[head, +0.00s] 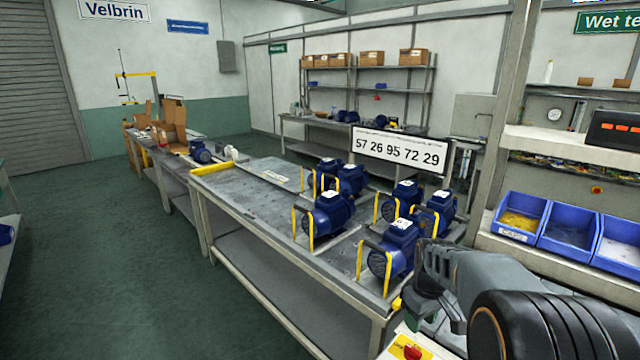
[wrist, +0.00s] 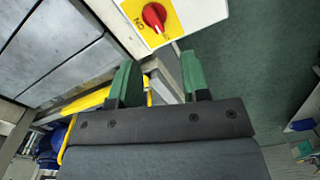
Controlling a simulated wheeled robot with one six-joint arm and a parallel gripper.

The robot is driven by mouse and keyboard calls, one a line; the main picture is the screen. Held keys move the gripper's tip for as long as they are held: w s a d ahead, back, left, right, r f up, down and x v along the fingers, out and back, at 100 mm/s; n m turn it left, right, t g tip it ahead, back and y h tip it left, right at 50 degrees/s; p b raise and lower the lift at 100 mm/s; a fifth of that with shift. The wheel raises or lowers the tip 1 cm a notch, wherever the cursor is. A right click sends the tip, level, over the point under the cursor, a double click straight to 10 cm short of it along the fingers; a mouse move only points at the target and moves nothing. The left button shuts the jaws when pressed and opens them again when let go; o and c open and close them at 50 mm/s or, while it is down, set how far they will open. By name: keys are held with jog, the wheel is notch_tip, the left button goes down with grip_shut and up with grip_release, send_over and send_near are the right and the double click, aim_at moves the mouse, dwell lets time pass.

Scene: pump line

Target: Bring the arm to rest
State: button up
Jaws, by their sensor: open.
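My arm (head: 455,275) reaches in from the lower right in the head view, folded over the near right corner of the workbench. In the wrist view my gripper (wrist: 160,80) has its two green fingers apart, with nothing held between them. Beyond the fingertips is a red rotary switch (wrist: 154,16) on a yellow plate marked ON. The same switch shows at the bottom of the head view (head: 412,352). The fingers are apart from the switch.
Several blue pumps (head: 330,213) stand between yellow guards on the metal workbench (head: 245,195), close to my arm. Blue bins (head: 568,236) sit on a shelf at right. A number sign (head: 400,149) stands behind the pumps. The green floor (head: 110,240) at left is clear.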

jog(key=s+a+r+m+t+p, duration=0.1)
jog(key=s+a+r+m, duration=0.1)
jog(key=s, duration=0.5)
jog(key=s+a+r+m+t+p, duration=0.1)
jog(key=s+a+r+m+t, duration=0.1)
jog(key=s+a+r, duration=0.3)
jog(key=s+a, duration=0.2)
jog(key=s, duration=0.1)
jog(key=shift+m+t+p, duration=0.3)
jog(key=shift+m, duration=0.1)
jog(key=shift+s, duration=0.1)
